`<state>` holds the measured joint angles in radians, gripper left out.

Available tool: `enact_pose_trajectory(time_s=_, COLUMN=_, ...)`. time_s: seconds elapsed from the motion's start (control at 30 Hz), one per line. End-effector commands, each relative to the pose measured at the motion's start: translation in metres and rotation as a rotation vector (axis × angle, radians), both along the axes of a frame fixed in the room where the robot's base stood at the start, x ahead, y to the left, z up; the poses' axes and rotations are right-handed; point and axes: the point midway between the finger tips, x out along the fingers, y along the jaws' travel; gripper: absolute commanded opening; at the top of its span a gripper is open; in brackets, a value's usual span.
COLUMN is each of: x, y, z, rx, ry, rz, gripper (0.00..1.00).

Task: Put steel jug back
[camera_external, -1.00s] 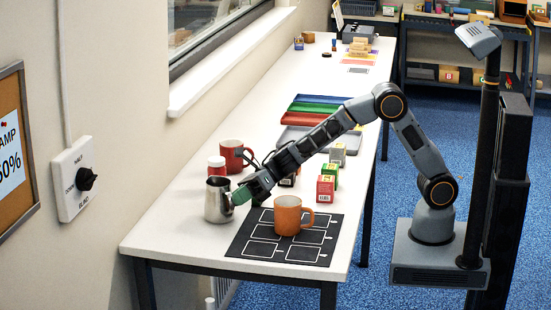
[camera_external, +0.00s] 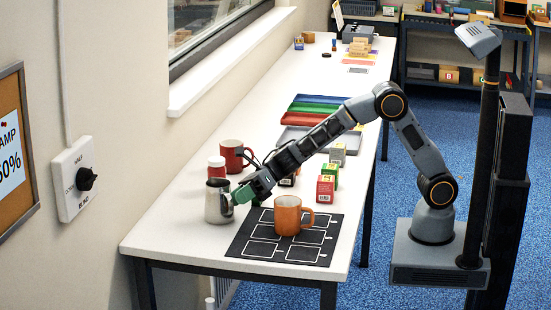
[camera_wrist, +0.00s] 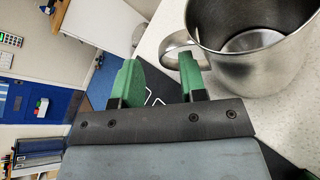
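The steel jug (camera_external: 217,203) stands upright on the white table, left of the black mat, with its handle toward my gripper. In the wrist view the jug (camera_wrist: 265,65) fills the upper right and is empty inside where I can see. My gripper (camera_external: 245,195) is at the handle side of the jug. In the wrist view its green fingers (camera_wrist: 158,72) are apart. The handle's outer end shows beyond the fingertips and partly behind the right finger; I cannot tell whether they touch. Nothing is clamped between the fingers.
An orange mug (camera_external: 288,215) stands on the black mat (camera_external: 262,249) with white outlines. Small boxes (camera_external: 326,189) stand right of the gripper. Coloured trays (camera_external: 312,113) lie farther back. The front left table corner is clear.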

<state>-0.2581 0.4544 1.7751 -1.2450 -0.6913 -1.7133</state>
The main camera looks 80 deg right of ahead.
Motion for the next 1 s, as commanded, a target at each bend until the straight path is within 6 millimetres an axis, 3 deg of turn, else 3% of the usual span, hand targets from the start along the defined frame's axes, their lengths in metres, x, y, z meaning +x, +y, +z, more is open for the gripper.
enact_pose_trajectory(time_s=0.5, x=-0.052, y=-0.074, z=0.029, rx=0.000, ry=-0.002, rz=-0.004, gripper=0.39)
enact_pose_trajectory(time_s=0.7, x=-0.062, y=-0.087, z=0.035, rx=0.000, ry=-0.001, rz=-0.003, gripper=0.39)
enact_pose_trajectory(time_s=1.0, x=-0.065, y=-0.091, z=0.036, rx=0.000, ry=-0.001, rz=-0.001, gripper=0.39)
